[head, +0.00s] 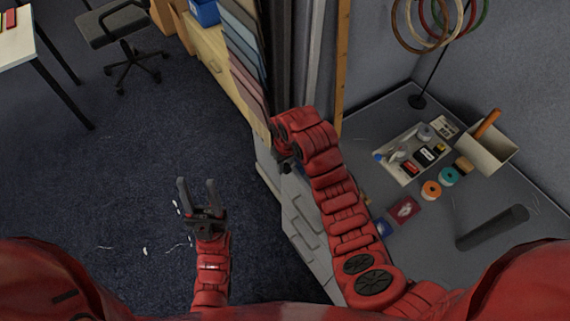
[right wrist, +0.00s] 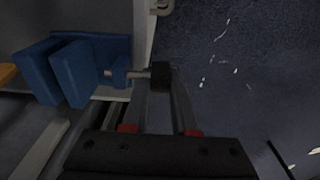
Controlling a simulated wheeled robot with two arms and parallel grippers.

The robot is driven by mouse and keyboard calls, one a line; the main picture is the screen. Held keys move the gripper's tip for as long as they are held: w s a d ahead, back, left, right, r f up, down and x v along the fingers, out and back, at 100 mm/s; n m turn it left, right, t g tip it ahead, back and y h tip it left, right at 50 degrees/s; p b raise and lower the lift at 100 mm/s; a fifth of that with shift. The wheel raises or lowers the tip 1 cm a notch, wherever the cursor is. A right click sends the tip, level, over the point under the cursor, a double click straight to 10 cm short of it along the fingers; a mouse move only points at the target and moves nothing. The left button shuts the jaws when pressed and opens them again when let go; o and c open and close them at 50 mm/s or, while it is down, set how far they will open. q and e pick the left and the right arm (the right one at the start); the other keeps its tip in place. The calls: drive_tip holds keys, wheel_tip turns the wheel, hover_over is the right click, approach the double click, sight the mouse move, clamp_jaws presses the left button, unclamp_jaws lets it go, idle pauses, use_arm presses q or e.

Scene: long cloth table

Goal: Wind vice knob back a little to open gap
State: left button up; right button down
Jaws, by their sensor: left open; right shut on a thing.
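The blue vice (right wrist: 75,72) is at the left of the right wrist view, with a narrow gap between its two blue jaws. A metal screw runs right from it to the black knob (right wrist: 160,75). My right gripper (right wrist: 160,88) is shut on the knob, one finger on each side. In the head view my right gripper (head: 285,164) is mostly hidden under its own wrist, and I cannot make out the vice there. My left gripper (head: 197,188) is open and empty, out over the dark carpet, apart from the vice.
A bench on the right carries a tray (head: 411,157) of small items, a bin (head: 486,148), tape rolls (head: 448,176) and a dark cylinder (head: 492,228). A shelf of hanging sheets (head: 245,55) stands beyond my right wrist. Pale scraps lie on the carpet (head: 100,180).

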sight(285, 164)
idle(0.3)
drive_tip(key=c, duration=1.1)
unclamp_jaws()
drive_tip(key=shift+o, duration=0.6)
drive_tip(key=shift+a+f, duration=0.1)
wheel_tip(285, 164, up, 8)
drive_tip(key=p, duration=0.5)
drive_tip(key=shift+s+f+p, duration=0.1)
drive_tip(key=shift+p, duration=0.3)
wheel_tip(285, 164, up, 10)
drive_tip(key=p, duration=0.3)
drive_tip(key=shift+s+d+f, duration=0.2)
drive_tip(key=shift+s+d, duration=0.1)
